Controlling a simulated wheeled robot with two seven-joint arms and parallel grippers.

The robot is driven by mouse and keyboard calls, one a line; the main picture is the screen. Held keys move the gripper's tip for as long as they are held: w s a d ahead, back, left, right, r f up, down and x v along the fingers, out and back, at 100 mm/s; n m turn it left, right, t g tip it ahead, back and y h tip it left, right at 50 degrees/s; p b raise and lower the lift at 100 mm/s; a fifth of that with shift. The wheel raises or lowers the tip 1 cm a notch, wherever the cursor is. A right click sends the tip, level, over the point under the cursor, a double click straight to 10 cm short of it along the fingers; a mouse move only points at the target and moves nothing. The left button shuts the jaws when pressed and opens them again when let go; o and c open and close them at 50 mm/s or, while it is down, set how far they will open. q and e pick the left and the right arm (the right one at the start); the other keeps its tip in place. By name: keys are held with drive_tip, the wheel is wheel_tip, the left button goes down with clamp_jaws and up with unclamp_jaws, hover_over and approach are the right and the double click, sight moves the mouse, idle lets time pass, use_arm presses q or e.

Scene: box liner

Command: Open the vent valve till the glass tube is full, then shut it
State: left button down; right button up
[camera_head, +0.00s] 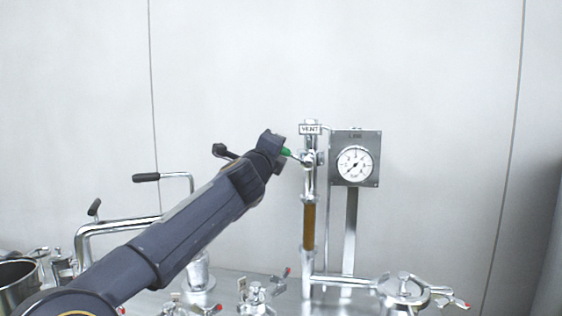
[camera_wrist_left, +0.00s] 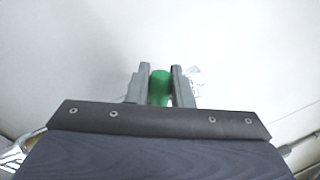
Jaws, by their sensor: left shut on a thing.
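The vent valve (camera_head: 310,159) sits near the top of a vertical steel pipe, below a VENT label (camera_head: 310,129). Its green handle (camera_head: 287,152) sticks out to the left. My left gripper (camera_head: 284,148) is at the handle. In the left wrist view the green handle (camera_wrist_left: 159,88) stands between the two fingers of the left gripper (camera_wrist_left: 159,84), which are closed on it. The glass tube (camera_head: 309,226) below the valve shows brown liquid along its visible length. My right gripper is in neither view.
A pressure gauge (camera_head: 355,163) on a steel plate stands just right of the valve. Steel pipes with a black-gripped lever (camera_head: 146,177) are at the left. Clamps and a round lid (camera_head: 403,288) fill the lower front. The pale wall behind is bare.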

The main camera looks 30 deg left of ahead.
use_arm(q)
drive_tip(key=shift+a+f+n+y+b, duration=0.15)
drive_tip(key=shift+f+n+y+b, duration=0.15)
drive_tip(key=shift+f+n+b, duration=0.6)
drive_tip(key=shift+a+f+n+y+b, duration=0.15)
drive_tip(key=shift+f+n+y+b, duration=0.25)
drive_tip(key=shift+n+b, duration=1)
drive_tip(key=shift+a+f+n+y+b, duration=0.2)
drive_tip(key=shift+f+n+b, duration=0.55)
drive_tip(key=shift+b, duration=0.75)
drive_tip(key=shift+d, duration=0.1)
drive_tip(key=c, duration=1.3)
unclamp_jaws()
drive_tip(key=shift+c, duration=0.2)
drive_tip(key=shift+s+r, duration=0.1)
